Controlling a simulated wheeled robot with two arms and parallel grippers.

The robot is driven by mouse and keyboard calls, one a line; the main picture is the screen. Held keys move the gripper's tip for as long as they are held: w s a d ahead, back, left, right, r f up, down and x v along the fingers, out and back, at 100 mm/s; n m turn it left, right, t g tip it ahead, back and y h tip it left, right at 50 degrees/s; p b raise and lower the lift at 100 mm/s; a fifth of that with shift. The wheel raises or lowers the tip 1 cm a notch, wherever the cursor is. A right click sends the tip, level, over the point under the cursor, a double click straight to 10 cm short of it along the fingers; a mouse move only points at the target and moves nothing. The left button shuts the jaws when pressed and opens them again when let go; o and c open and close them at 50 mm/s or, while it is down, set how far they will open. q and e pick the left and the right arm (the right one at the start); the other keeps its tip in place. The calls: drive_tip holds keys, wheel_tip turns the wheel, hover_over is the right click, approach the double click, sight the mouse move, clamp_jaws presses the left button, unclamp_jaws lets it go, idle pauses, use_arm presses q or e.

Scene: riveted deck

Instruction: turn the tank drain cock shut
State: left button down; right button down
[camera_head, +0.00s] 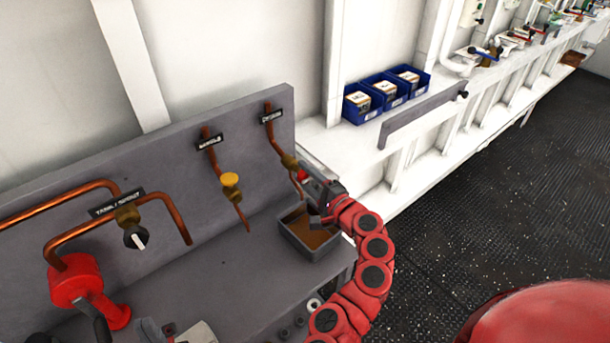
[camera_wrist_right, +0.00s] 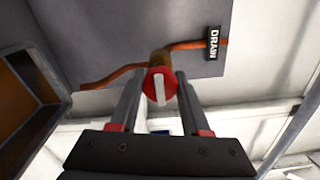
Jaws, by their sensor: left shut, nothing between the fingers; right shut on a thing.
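The drain cock is a brass body (camera_head: 289,161) on a copper pipe under a dark label that reads DRAIN in the right wrist view (camera_wrist_right: 213,44). Its round red knob with a white bar (camera_wrist_right: 160,86) faces my right wrist camera. The bar stands nearly upright there, across the pipe's run. My right gripper (camera_wrist_right: 156,92) has one finger on each side of the knob and is shut on it; in the head view the gripper (camera_head: 308,178) covers most of the knob. My left gripper (camera_head: 150,330) appears at the bottom edge, partly cut off, shut and empty, away from the cock.
A grey open tray (camera_head: 296,245) with a brown inside sits below the drain pipe. A yellow-knobbed valve (camera_head: 231,182), a black-knobbed valve (camera_head: 133,235) and a red pump-like body (camera_head: 76,280) are to the left. Blue bins (camera_head: 372,110) stand on the white shelf behind.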

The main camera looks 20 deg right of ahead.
drive_tip(key=shift+f, duration=0.1)
drive_tip(key=shift+c, duration=1.9)
unclamp_jaws()
drive_tip(key=v, duration=1.7)
drive_tip(key=shift+s, duration=0.15)
drive_tip(key=shift+d, duration=0.1)
